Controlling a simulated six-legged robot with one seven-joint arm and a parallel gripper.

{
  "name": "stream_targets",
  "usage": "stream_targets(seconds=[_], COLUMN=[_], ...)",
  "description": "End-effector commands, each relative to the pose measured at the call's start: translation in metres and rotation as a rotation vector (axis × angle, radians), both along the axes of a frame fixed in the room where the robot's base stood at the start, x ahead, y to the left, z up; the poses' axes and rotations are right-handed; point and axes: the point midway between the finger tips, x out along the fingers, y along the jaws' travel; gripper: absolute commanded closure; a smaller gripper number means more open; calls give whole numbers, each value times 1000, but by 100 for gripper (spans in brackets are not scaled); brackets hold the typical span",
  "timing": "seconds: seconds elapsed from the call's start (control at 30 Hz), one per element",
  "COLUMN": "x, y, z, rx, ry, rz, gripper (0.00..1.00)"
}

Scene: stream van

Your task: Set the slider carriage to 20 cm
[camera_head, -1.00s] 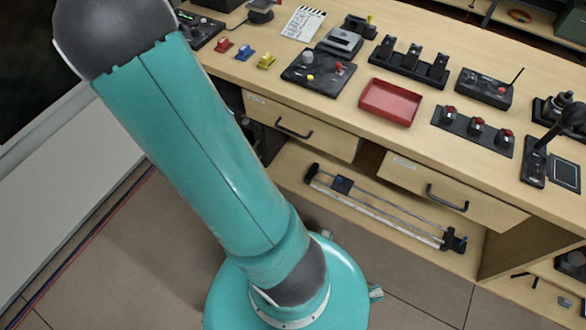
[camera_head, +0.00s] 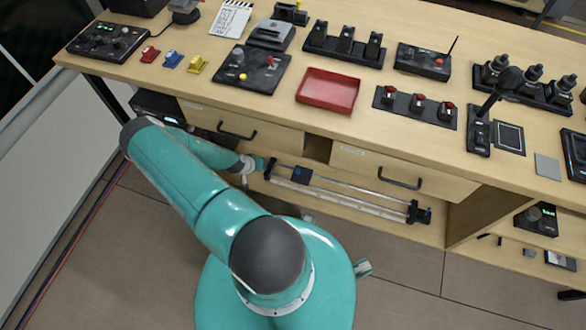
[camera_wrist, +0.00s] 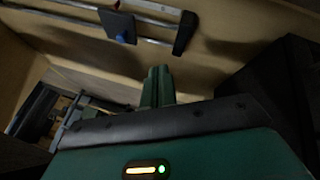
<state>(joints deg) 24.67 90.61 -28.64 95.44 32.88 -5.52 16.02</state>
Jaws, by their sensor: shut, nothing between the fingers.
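The slider (camera_head: 350,197) lies on the low shelf under the bench, its two rails running from left to lower right. Its dark carriage (camera_head: 301,175) with a blue top sits near the left end. In the wrist view the carriage (camera_wrist: 118,27) and its blue knob (camera_wrist: 120,38) show at the top, with a dark end block (camera_wrist: 185,32) to the right. My gripper (camera_head: 259,163) is beside the slider's left end, apart from the carriage. Its green fingers (camera_wrist: 157,86) are shut and empty, pointing toward the shelf. Any scale marks are too small to read.
Two drawers (camera_head: 240,128) (camera_head: 385,168) with black handles overhang the shelf. A dark device (camera_head: 158,107) stands under the bench at the left. The benchtop above holds a red tray (camera_head: 328,91) and several control boxes. The floor in front is open.

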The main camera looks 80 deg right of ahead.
Motion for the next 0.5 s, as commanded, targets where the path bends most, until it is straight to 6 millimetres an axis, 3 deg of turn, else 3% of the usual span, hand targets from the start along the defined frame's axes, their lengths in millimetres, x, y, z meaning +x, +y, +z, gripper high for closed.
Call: stream_targets(seconds=[0.03,0.17,0.5], x=[-15,-34,-49], y=[-1,-4,-16], z=[-10,-23,-50], rx=[-9,-29,-34], ry=[15,32,39], rz=[-4,-9,-12], gripper=[100,100,100])
